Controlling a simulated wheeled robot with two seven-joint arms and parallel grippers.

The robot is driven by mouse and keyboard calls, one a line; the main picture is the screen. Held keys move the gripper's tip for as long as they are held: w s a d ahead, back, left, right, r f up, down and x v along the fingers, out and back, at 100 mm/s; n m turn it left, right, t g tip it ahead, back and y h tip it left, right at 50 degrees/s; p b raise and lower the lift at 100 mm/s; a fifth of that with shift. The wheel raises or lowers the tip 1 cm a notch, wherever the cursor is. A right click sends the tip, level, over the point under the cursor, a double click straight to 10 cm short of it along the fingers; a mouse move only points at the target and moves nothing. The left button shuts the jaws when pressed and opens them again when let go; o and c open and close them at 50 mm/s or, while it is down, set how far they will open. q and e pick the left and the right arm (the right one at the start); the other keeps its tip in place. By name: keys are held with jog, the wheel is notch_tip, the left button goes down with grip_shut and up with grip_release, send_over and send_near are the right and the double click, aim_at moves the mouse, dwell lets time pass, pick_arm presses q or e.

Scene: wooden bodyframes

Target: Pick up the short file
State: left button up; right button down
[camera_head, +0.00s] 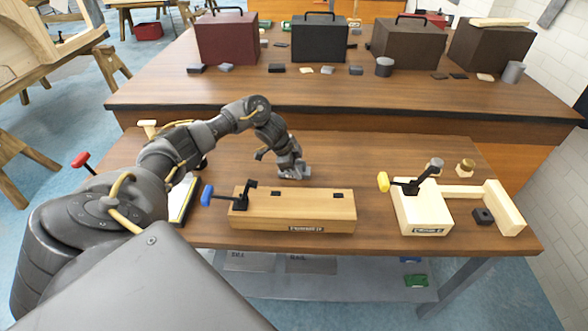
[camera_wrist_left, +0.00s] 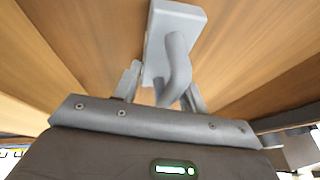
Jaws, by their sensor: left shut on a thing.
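A grey flat block with a bent grey handle, which I take to be the short file (camera_wrist_left: 176,58), is between my left gripper's fingers (camera_wrist_left: 163,92) in the left wrist view. The fingers are shut on its handle. In the head view my left gripper (camera_head: 293,172) is low over the workbench, behind the long wooden block. The file is too small and too covered there to make out clearly. I cannot tell whether it still touches the bench. My right gripper is not in view.
A long wooden block (camera_head: 292,212) with a blue-handled clamp stands just in front of the gripper. A pale wooden piece (camera_head: 424,210) with a yellow-handled clamp (camera_head: 400,184) is at the right. Several dark boxes (camera_head: 320,40) stand on the back table. The bench (camera_head: 350,160) is clear behind the long block.

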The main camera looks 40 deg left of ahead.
pick_arm(q)
jog(key=shift+r, duration=0.1)
jog(key=shift+w+r, duration=0.1)
jog(key=shift+r, duration=0.45)
jog(key=s+a+r+b, duration=0.1)
jog(key=s+r, duration=0.3)
jog(key=s+a+r, duration=0.2)
jog(key=s+r, duration=0.2)
jog(key=s+a+r+b, duration=0.1)
jog(key=s+a+r, duration=0.1)
jog(key=s, duration=0.3)
jog(key=shift+s+a+r+b, duration=0.15)
jog(key=shift+r+b, duration=0.2)
jog(key=shift+r, duration=0.55)
